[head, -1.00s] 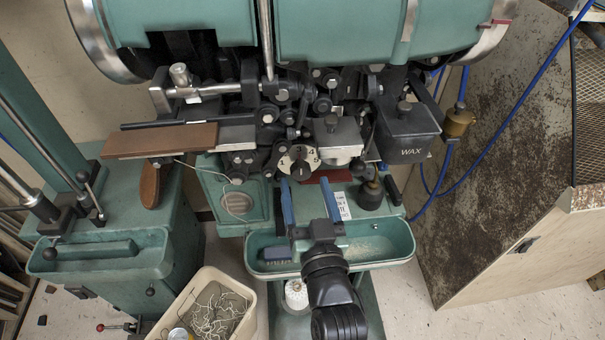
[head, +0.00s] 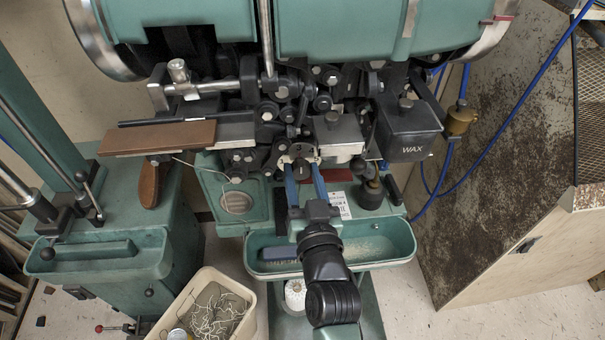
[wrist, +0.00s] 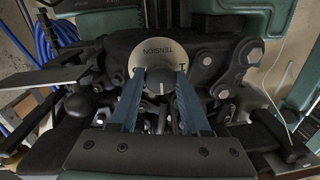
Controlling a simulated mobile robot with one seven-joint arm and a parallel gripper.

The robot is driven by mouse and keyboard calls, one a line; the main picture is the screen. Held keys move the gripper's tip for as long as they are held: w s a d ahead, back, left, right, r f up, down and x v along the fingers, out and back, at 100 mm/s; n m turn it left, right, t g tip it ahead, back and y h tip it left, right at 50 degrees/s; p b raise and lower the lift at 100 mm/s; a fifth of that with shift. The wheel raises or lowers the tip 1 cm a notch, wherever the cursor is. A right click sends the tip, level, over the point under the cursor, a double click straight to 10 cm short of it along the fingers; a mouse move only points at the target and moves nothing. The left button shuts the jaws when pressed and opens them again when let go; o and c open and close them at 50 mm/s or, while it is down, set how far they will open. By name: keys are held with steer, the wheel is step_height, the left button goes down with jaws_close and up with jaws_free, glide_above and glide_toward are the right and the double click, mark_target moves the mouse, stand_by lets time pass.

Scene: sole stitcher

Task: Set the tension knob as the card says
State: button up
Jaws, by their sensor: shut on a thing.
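The tension dial plate (wrist: 157,52) is a pale disc marked TENSION in the wrist view. The dark knob (wrist: 160,80) at its centre has a white pointer line. My gripper (wrist: 160,78) has its two blue fingers on either side of the knob and is shut on it. In the head view my gripper (head: 301,166) reaches up to the dial below the machine head, and its fingers and the mechanism hide most of the numerals. The white card (head: 340,205) lies on the green ledge right of my gripper; its print is too small to read surely.
Dark linkages crowd around the dial. The wax pot (head: 408,130) is to the right, and a brown strip (head: 160,139) juts out left. A green tray (head: 375,248) lies below my gripper. A bin of thread (head: 215,305) stands lower left.

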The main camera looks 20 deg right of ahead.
jaws_close()
steer(key=m, duration=0.3)
steer(key=shift+f+m+b, duration=0.1)
steer(key=shift+m+b, duration=0.2)
steer(key=shift+m+t, duration=0.3)
steer(key=shift+m, duration=2.4)
steer(key=shift+a, duration=0.1)
steer(key=o, duration=1)
jaws_free()
